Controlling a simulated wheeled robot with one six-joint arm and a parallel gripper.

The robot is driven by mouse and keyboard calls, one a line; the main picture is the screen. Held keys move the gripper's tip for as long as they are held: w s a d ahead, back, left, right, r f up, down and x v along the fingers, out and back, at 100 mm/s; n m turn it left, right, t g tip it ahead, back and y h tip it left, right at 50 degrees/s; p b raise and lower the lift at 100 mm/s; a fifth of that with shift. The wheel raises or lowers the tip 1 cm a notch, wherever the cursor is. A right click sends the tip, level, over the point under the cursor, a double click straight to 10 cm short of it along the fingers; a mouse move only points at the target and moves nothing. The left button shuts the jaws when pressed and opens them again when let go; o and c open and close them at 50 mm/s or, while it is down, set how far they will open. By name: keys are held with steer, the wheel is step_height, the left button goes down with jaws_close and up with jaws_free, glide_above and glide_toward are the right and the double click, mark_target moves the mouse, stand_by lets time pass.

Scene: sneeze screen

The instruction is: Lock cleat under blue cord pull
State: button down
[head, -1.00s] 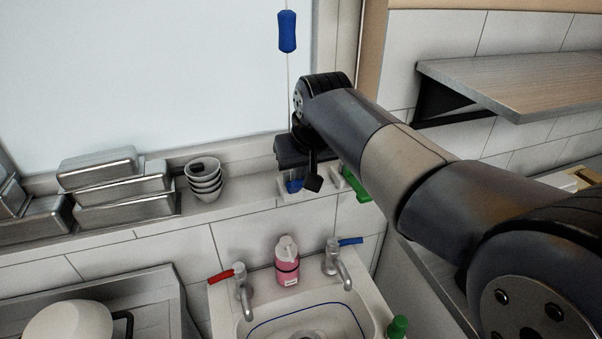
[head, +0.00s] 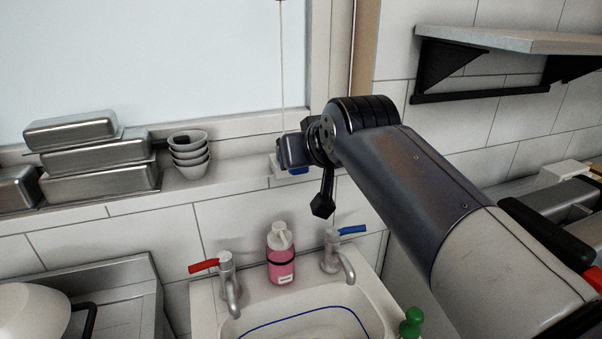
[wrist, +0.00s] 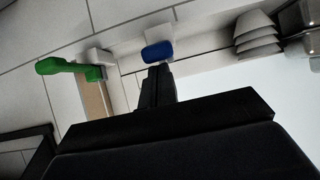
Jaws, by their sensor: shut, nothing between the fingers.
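The cord (head: 281,70) hangs down in front of the pale panel; its blue pull is out of frame in the head view now. A blue cleat part (head: 299,171) sits on a white mount at the sill, partly hidden by my gripper (head: 284,153). In the wrist view the blue part (wrist: 158,51) lies just beyond the tips of my gripper (wrist: 157,70), which is shut and empty. I cannot tell whether they touch, or whether the cleat is locked. A green lever (wrist: 62,66) on another white mount is to the left in the wrist view.
Metal pans (head: 95,160) and stacked grey cups (head: 189,155) stand on the sill to the left. Below are a sink (head: 372,312), a pink bottle (head: 281,265) and two taps with red and blue handles. A shelf (head: 520,40) juts out at upper right.

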steer(key=shift+s+f+t, duration=0.1)
steer(key=shift+f+t, duration=0.05)
steer(key=shift+t, duration=0.15)
steer(key=shift+w+a+r, duration=0.15)
steer(key=shift+w+r, duration=0.05)
steer(key=shift+w, duration=0.55)
steer(key=shift+p, duration=0.3)
